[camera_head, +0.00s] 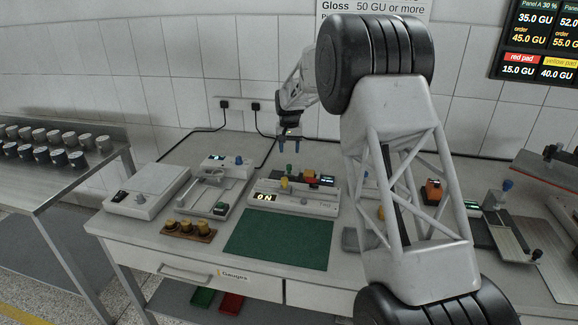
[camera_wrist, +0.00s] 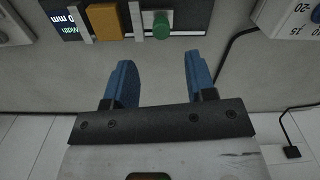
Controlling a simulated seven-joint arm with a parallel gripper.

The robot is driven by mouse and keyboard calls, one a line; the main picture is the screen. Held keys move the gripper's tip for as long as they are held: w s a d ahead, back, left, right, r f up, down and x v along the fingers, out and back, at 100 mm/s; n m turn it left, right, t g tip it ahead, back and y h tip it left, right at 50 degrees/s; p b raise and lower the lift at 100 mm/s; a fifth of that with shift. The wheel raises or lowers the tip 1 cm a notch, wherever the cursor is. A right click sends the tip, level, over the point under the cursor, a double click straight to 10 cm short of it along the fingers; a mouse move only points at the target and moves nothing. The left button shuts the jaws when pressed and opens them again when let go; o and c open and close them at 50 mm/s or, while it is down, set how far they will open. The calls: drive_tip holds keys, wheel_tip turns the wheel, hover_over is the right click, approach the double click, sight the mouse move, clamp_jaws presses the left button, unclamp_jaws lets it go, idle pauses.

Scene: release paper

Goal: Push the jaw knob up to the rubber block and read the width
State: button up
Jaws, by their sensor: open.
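My gripper (camera_head: 295,154) is open and empty, with blue fingers, above and behind the grey gauge unit (camera_head: 318,208). In the wrist view my gripper (camera_wrist: 158,62) points toward the green knob (camera_wrist: 160,25), which lies beyond the gap between the fingertips, not touched. The green knob also shows in the head view (camera_head: 289,168). An orange-brown block (camera_wrist: 103,20), apparently the rubber block, stands beside a thin metal plate. Another metal jaw plate (camera_wrist: 137,20) stands between block and knob, with a narrow gap to the block. A lit width display (camera_wrist: 65,22) shows a reading ending in "0 mm".
A green mat (camera_head: 280,240) lies in front of the gauge unit. A wooden holder with brass weights (camera_head: 188,229) is at its left, and a white scale (camera_head: 147,190) farther left. My arm hides part of the right side.

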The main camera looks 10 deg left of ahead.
drive_tip(key=shift+a+f, duration=0.1)
drive_tip(key=shift+f, duration=0.1)
idle(0.3)
drive_tip(key=shift+f, duration=3.8)
clamp_jaws()
